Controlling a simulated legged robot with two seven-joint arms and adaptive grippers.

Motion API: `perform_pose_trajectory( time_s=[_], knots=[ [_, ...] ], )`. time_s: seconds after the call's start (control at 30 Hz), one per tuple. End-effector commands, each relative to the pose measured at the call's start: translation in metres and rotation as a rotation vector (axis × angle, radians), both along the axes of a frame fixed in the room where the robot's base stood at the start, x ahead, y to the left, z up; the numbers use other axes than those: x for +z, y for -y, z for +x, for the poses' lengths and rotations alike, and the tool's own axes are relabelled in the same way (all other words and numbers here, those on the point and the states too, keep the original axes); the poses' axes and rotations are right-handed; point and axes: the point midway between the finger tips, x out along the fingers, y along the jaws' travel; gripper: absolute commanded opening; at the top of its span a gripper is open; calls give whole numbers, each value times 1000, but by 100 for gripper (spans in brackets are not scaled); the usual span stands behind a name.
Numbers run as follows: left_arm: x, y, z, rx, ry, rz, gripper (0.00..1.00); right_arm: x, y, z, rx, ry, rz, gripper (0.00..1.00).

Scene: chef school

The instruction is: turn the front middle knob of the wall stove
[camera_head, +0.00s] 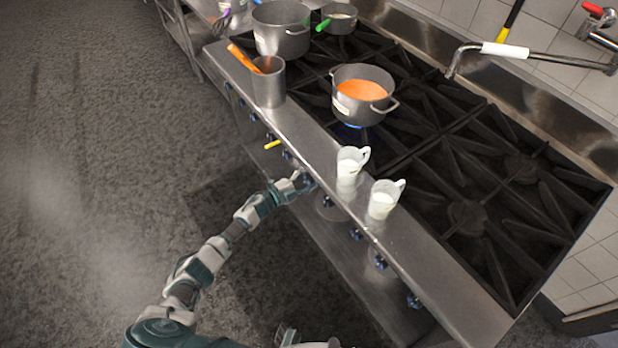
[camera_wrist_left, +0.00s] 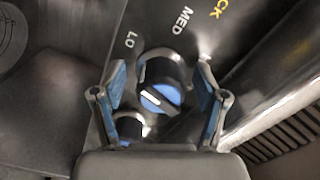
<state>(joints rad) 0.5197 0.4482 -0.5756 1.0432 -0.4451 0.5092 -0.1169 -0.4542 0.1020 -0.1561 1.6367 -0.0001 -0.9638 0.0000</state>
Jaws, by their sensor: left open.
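The wall stove (camera_head: 470,165) has a row of blue knobs along its steel front. My left gripper (camera_head: 303,182) is at the middle of this row and hides much of the knob there. In the left wrist view my left gripper (camera_wrist_left: 160,105) is open, its fingers on either side of a blue knob (camera_wrist_left: 160,97) with a white pointer line. Gaps show between this knob and both fingers. A second blue knob (camera_wrist_left: 130,126) shows lower, near the left finger. The dial plate reads LO and MED. A part of my right arm (camera_head: 305,340) shows at the bottom; its fingers are not clear.
On the stove's front ledge stand two white jugs (camera_head: 348,165) (camera_head: 383,200) and a steel container (camera_head: 268,85) with an orange handle. A pot of orange soup (camera_head: 362,92) sits on a burner with blue flame. A yellow handle (camera_head: 272,144) sticks out left of my gripper.

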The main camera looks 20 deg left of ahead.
Motion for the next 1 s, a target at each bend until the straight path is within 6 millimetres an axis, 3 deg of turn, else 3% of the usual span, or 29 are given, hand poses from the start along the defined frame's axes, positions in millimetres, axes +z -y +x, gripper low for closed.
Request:
perform_pose_trajectory(
  time_s=[0.27,0.7,1.0],
  knots=[
    [-1,-10,-14,-2,0,2,73,2,-1,2,0,5,2,40],
    [-3,-66,-82,-1,-3,0,73,1,0,1,0,3,1,40],
    [-2,-75,-93,0,-2,-1,73,1,0,1,0,3,2,40]
  ],
)
